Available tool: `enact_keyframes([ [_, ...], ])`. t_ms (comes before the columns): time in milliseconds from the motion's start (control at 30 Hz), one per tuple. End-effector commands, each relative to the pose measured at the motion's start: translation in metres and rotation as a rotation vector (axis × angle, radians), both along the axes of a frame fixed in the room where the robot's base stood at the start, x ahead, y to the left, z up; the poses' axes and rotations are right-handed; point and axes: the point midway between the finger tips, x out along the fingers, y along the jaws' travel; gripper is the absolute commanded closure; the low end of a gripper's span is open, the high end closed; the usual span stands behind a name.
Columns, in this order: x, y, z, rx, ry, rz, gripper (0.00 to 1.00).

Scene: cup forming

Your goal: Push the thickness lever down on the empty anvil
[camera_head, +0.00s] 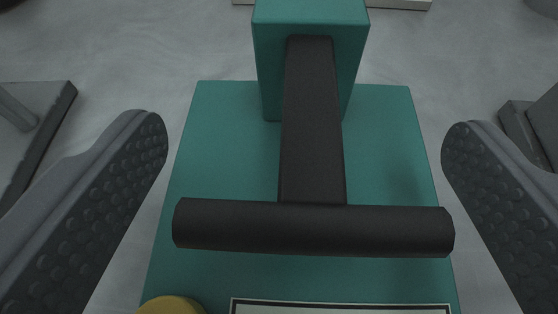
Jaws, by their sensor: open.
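The thickness lever (312,228) is a black T-shape, with a thick round crossbar at the end of a flat black arm. Its arm comes out of a teal post (310,40) on a teal base, which I take to be the anvil (215,150). My gripper (305,150) is open and empty, with one dark studded finger on each side. The crossbar lies between the fingers and touches neither, as far as I can see. The lever's height above the base is hard to judge from here.
A yellow round part (172,306) and a pale dark-edged panel (340,309) show at the bottom edge on the teal base. A grey flat thing (35,125) lies at the left, and another dark grey block (545,125) at the right.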

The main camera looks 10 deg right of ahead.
Motion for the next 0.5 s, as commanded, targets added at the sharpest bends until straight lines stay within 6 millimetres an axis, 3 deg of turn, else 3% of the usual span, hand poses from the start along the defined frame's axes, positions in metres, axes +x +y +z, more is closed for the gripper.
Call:
enact_keyframes([
  [500,-0.0089,-0.0004,0.0046,-0.001,-0.002,-0.004,0.15],
])
